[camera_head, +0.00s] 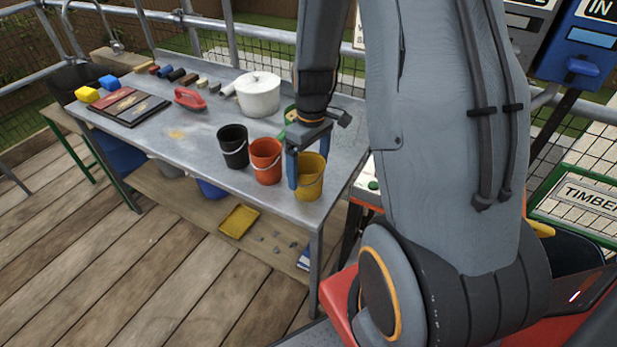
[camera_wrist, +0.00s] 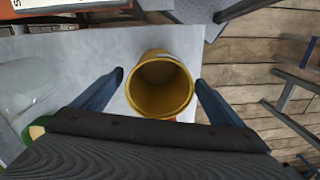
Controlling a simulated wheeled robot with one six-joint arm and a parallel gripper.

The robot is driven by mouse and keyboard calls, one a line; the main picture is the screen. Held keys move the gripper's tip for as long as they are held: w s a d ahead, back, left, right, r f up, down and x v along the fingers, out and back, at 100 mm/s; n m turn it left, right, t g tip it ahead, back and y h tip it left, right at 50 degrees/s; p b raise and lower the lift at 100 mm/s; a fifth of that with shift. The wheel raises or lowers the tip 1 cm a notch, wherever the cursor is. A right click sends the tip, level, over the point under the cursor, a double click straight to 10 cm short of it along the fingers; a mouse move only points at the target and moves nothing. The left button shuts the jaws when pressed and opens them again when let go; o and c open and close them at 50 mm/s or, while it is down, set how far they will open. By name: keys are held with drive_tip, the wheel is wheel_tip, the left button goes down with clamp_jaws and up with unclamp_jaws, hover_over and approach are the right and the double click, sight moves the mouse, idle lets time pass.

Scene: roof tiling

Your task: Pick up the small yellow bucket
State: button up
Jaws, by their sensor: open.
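The small yellow bucket (camera_head: 310,180) stands upright near the right end of the grey metal table, at its front edge. My gripper (camera_head: 306,180) is over it, pointing down, with its blue fingers at the bucket. In the wrist view the bucket (camera_wrist: 160,86) is seen from above, its mouth open and its inside empty. The fingers of my gripper (camera_wrist: 160,80) are apart, one on each side of the bucket, with a visible gap on the left and a narrower one on the right. The near side of the bucket's base is hidden.
An orange bucket (camera_head: 266,160) stands just left of the yellow one, with a black bucket (camera_head: 233,147) beyond it. A white lidded pot (camera_head: 258,96) and a green container (camera_head: 290,115) stand behind. The table (camera_head: 190,135) has bare room left of the black bucket.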

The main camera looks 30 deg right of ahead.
drive_tip(key=shift+f, duration=0.45)
drive_tip(key=c, duration=1.1)
drive_tip(key=shift+r, duration=0.15)
